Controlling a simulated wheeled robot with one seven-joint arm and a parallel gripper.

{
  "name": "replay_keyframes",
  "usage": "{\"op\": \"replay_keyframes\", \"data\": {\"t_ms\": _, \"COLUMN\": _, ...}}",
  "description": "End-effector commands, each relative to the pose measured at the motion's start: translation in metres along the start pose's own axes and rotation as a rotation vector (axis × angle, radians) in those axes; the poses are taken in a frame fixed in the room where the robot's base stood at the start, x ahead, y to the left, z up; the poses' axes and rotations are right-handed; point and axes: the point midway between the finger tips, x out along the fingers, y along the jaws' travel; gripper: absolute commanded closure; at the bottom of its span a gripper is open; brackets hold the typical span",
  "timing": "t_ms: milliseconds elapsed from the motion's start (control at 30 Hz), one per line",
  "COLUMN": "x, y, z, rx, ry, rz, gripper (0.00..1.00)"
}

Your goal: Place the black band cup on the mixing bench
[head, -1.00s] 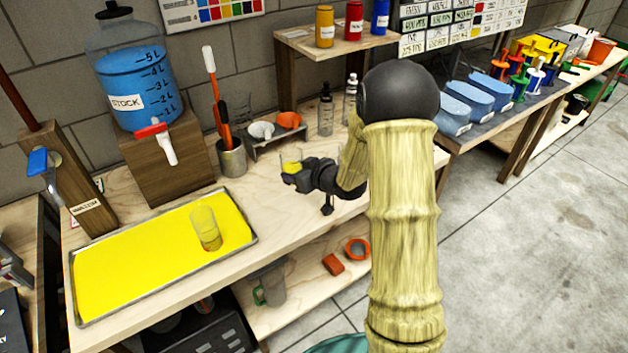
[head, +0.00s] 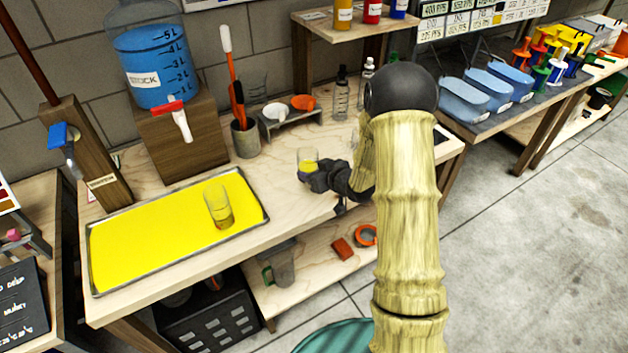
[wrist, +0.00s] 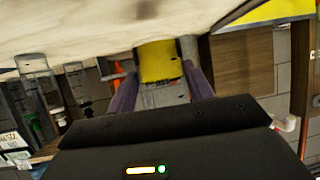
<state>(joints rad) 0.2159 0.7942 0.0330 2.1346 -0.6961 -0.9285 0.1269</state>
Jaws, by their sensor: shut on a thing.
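My gripper (head: 318,178) is shut on a clear cup (head: 308,161) with yellow in its lower part. It holds the cup over the right part of the wooden bench (head: 280,195); whether the cup touches the top I cannot tell. In the wrist view the held cup (wrist: 161,64) sits between the two fingers, its yellow part uppermost. No black band can be made out on it. A second clear cup (head: 217,208) stands on the yellow-floored tray (head: 150,240) at the bench's left; its band colour is also unclear.
A blue stock tank (head: 150,60) on a wooden block stands behind the tray. A utensil pot (head: 245,140), a small rack (head: 290,128) and bottles (head: 341,95) line the back. Bare wood lies between tray and gripper. Blue bins (head: 463,98) stand farther right.

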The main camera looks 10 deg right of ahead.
Motion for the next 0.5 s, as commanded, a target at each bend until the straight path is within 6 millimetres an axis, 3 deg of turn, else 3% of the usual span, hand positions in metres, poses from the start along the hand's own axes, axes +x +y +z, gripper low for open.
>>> {"op": "replay_keyframes", "data": {"t_ms": 300, "x": 0.016, "y": 0.001, "z": 0.034, "rx": 0.001, "ry": -0.002, "rz": 0.001, "gripper": 0.78}}
{"op": "replay_keyframes", "data": {"t_ms": 500, "x": 0.018, "y": 0.001, "z": 0.037, "rx": 0.0, "ry": 0.001, "rz": 0.002, "gripper": 0.78}}
